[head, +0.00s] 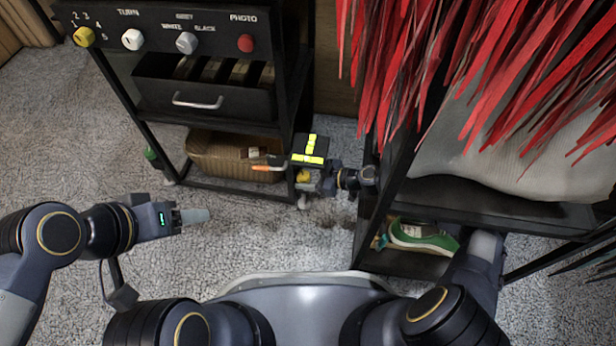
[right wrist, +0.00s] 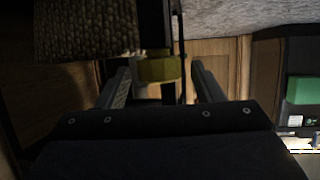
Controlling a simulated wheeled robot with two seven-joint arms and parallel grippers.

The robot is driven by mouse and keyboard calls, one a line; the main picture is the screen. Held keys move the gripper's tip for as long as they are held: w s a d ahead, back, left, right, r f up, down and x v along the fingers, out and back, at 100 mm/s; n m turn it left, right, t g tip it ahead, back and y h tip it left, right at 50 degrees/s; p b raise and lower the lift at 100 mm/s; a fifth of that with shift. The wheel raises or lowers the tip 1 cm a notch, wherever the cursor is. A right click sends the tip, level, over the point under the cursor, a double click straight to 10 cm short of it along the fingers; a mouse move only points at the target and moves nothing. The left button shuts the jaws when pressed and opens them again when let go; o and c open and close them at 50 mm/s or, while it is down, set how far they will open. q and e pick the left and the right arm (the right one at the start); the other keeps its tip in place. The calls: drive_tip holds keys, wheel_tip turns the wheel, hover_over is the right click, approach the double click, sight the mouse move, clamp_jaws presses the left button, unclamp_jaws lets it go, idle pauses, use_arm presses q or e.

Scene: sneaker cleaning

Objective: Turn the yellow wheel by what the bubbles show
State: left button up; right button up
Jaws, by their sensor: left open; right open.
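A yellow wheel (head: 303,175) sits low on the rack's front right post, under a black block (head: 298,151) with bright yellow vials in a T shape. Bubbles in the vials are too small to read. My right gripper (head: 322,180) is at the wheel from the right. In the right wrist view the wheel (right wrist: 160,69) lies between the open fingers (right wrist: 162,82), with a gap visible on each side. My left gripper (head: 195,216) is open and empty over the carpet at left. Another yellow knob (head: 84,37) is on the upper panel, by numbers 1 to 5.
The black rack holds a drawer (head: 205,95) and a wicker basket (head: 225,157). White knobs (head: 132,40) and a red button (head: 246,43) are on its panel. Red strips (head: 480,70) hang at right above a second black rack (head: 500,211). Carpet between is clear.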

drive_tip(key=shift+c, duration=0.2)
drive_tip(key=c, duration=0.9)
drive_tip(key=shift+w+n+g+y, duration=0.15)
drive_tip(key=shift+n+g+y, duration=0.05)
drive_tip(key=shift+n+g, duration=0.6)
drive_tip(key=shift+w+n+g+y, duration=0.1)
drive_tip(key=shift+n+g+y, duration=0.1)
drive_tip(key=shift+n+g, duration=0.6)
drive_tip(key=o, duration=0.9)
drive_tip(key=shift+o, duration=0.2)
drive_tip(key=shift+m, duration=0.3)
